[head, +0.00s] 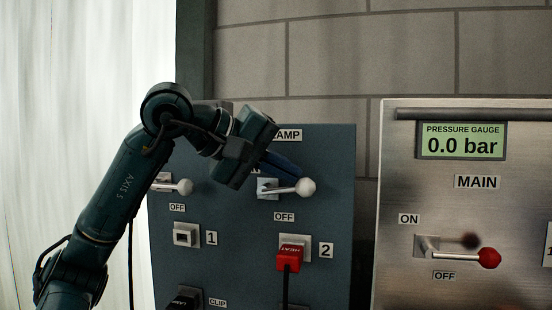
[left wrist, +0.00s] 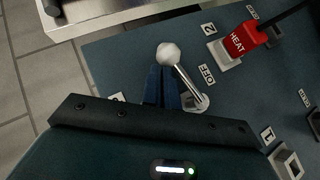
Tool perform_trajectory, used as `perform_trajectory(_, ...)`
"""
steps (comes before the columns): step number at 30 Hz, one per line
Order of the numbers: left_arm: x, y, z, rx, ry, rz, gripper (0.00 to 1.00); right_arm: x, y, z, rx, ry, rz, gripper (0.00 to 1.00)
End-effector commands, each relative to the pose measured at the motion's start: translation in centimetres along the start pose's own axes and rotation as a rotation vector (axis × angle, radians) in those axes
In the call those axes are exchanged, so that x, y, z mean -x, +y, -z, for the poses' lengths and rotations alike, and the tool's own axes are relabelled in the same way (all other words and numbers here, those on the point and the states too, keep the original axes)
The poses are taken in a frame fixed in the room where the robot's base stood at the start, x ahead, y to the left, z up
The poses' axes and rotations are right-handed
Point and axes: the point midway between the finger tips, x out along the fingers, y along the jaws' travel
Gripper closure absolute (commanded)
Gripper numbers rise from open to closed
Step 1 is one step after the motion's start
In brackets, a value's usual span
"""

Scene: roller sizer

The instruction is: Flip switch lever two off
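Switch lever two (head: 306,187) is a silver rod with a pale ball knob on the dark blue panel, above the OFF label (head: 284,217) and the number 2 label. Its rod sticks out nearly level, to the right in the head view. My left gripper (head: 297,171) reaches in from the upper left, with its fingers just above the rod and close to the knob. In the left wrist view, the fingers (left wrist: 163,82) are together with nothing between them, beside the lever (left wrist: 184,82). Contact cannot be told. The gripper partly hides the ON label. My right gripper is not in view.
Lever one (head: 184,187) is to the left on the same panel (head: 240,255). A red HEAT plug (head: 289,258) with a cable is below lever two. A steel panel with a red-knobbed MAIN lever (head: 488,258) and a gauge reading 0.0 bar (head: 462,146) is at right.

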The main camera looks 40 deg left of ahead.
Motion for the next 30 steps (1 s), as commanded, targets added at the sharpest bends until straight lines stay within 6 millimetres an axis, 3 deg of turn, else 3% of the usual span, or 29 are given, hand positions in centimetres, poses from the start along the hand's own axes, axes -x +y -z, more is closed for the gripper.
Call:
perform_trajectory(12,-0.7,-0.1,-0.6,-0.001,-0.005,-0.005,1.0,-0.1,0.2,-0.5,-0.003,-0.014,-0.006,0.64)
perform_trajectory(17,0.2,-0.1,-0.6,-0.001,-0.003,-0.005,1.0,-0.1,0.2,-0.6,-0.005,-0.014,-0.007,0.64)
perform_trajectory(30,9.5,-0.1,-0.3,0.002,0.003,-0.005,1.0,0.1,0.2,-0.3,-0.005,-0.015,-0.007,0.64)
